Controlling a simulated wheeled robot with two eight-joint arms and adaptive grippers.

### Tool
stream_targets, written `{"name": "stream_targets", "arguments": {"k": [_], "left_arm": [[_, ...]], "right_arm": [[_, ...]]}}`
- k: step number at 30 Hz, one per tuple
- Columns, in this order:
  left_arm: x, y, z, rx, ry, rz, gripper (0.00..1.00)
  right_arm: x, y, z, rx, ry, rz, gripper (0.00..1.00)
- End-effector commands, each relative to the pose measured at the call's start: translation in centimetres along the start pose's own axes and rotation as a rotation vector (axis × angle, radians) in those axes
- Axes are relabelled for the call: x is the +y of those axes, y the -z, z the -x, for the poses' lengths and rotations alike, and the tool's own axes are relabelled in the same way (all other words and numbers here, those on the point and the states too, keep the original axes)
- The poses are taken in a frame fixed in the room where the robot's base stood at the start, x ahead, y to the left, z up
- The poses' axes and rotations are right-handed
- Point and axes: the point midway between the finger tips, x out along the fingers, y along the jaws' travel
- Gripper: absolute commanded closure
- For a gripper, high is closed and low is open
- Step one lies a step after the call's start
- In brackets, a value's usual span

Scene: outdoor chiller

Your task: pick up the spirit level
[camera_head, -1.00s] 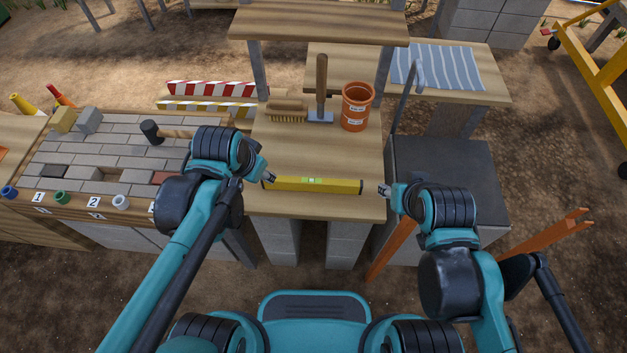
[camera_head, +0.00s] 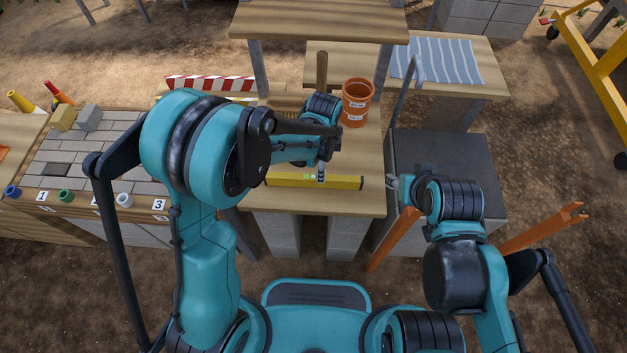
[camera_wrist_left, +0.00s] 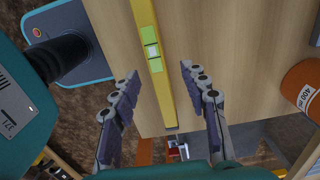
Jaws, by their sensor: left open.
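The yellow spirit level (camera_head: 342,182) lies flat across the front of the wooden table; its green vial windows (camera_wrist_left: 150,40) show in the left wrist view. My left gripper (camera_head: 321,175) points down above the level, right of its middle. In the left wrist view my left gripper (camera_wrist_left: 158,76) is open, its fingers on either side of the level and apart from it. My right gripper (camera_head: 392,182) is beside the table's right edge, just off the level's right end; its jaws are too small to read.
An orange bucket (camera_head: 356,104) stands behind my left gripper, and also shows in the wrist view (camera_wrist_left: 304,88). A brush and an upright wooden handle (camera_head: 321,70) are partly hidden by my left arm. A raised shelf (camera_head: 318,20) spans the back. A dark block top (camera_head: 450,155) lies right.

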Motion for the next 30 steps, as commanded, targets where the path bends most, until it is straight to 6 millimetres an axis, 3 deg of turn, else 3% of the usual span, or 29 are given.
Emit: {"name": "stream_targets", "arguments": {"k": [11,18,24,30], "left_arm": [[0.4,0.4,-5.1,0.0,0.001,0.002,0.55],[0.5,0.4,-5.2,0.0,0.001,0.002,0.55],[0.5,0.4,-5.2,0.0,0.001,0.002,1.0],[0.5,0.4,-5.2,0.0,0.001,0.002,1.0]], "right_arm": [[0.0,-1.6,-2.2,0.0,0.0,0.0,0.6],[0.0,-1.5,-2.1,0.0,0.0,0.0,0.6],[0.0,-1.5,-2.1,0.0,0.0,0.0,0.6],[0.0,-1.5,-2.1,0.0,0.0,0.0,0.6]]}}
